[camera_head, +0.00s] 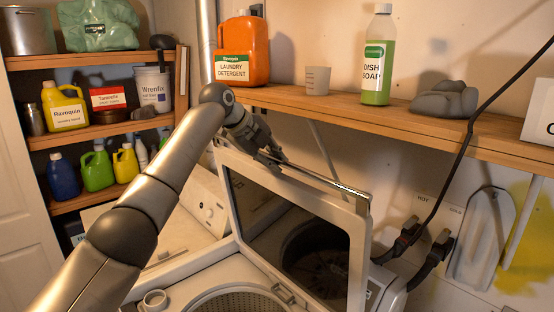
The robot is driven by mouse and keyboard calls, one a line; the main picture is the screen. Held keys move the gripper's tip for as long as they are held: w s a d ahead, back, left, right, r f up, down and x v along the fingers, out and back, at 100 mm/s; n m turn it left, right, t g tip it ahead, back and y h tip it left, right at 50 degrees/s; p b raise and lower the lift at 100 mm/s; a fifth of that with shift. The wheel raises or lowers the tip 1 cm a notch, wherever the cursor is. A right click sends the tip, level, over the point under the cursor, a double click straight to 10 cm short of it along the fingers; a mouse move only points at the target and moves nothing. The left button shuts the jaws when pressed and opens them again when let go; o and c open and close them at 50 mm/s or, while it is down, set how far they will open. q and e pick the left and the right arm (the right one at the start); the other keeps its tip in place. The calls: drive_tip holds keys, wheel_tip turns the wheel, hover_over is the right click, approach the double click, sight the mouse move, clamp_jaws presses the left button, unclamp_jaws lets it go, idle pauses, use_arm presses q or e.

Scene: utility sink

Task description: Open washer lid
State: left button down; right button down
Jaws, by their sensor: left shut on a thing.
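The washer lid (359,240) is a white frame around a dark glass pane. It stands raised at a steep tilt over the white washer (180,291), whose round drum opening shows below it. My left gripper (274,160) is at the lid's top edge, near its upper left corner, and is shut on the lid. The fingertips are small and partly hidden against the edge. My right gripper is not in view.
A wooden shelf (430,122) runs above the lid, holding an orange detergent jug (240,50), a measuring cup (317,80) and a green dish soap bottle (378,60). Shelves of bottles stand at left. Black hoses (440,255) hang at right.

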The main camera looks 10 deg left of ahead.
use_arm(q)
drive_tip(key=shift+d+f, duration=0.1)
drive_tip(key=shift+f, duration=0.3)
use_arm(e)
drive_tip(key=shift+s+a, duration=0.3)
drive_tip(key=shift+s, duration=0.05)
use_arm(q)
drive_tip(key=c, duration=1.7)
unclamp_jaws()
drive_tip(key=o, duration=0.3)
drive_tip(key=shift+d, duration=0.1)
drive_tip(key=shift+r, duration=0.15)
drive_tip(key=shift+a+r, duration=0.2)
drive_tip(key=v, duration=1.1)
drive_tip(key=shift+s+r, duration=0.1)
drive_tip(key=shift+r, duration=0.15)
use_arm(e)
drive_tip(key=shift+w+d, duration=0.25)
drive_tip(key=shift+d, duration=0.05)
